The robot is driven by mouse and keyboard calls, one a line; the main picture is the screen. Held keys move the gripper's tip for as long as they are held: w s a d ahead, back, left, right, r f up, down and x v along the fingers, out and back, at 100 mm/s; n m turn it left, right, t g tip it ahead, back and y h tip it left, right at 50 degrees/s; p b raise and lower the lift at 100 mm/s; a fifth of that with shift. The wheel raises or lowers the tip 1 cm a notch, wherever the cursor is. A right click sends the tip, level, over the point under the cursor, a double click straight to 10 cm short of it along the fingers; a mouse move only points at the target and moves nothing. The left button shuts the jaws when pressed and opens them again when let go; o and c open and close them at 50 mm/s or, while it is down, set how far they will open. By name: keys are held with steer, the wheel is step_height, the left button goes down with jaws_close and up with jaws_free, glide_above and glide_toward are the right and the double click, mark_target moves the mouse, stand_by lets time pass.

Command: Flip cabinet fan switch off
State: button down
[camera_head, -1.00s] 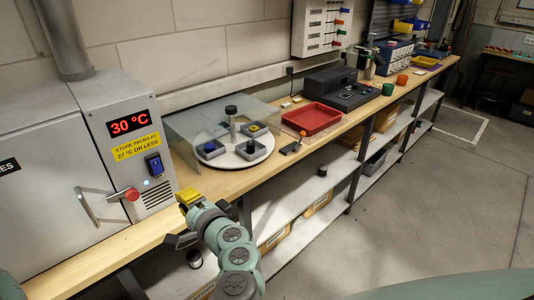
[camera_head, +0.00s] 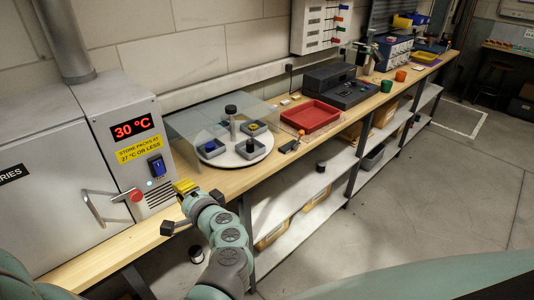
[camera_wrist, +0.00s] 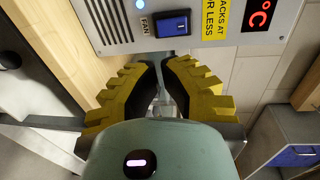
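The fan switch (camera_head: 157,166) is a blue rocker in a dark frame on the cabinet's front panel (camera_head: 140,108), below the yellow label. It also shows at the top of the wrist view (camera_wrist: 172,23), beside the word FAN and a lit blue lamp (camera_wrist: 140,4). Which way the rocker is tipped is too small to tell. My gripper (camera_head: 185,187) has yellow-padded fingers and is in front of the panel, below and right of the switch. In the wrist view its fingertips (camera_wrist: 162,63) are drawn together with a narrow gap, nothing held, pointing toward the switch and apart from it.
The display (camera_head: 132,127) reads 30 °C. A clear guard (camera_head: 181,146) and a round turntable (camera_head: 262,151) stand right of the cabinet. The bench edge runs below.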

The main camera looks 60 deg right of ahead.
mark_target(159, 168)
steer(key=p+x, duration=0.1)
steer(key=x, duration=0.8)
steer(key=shift+w, duration=0.4)
steer(key=shift+d+f, duration=0.1)
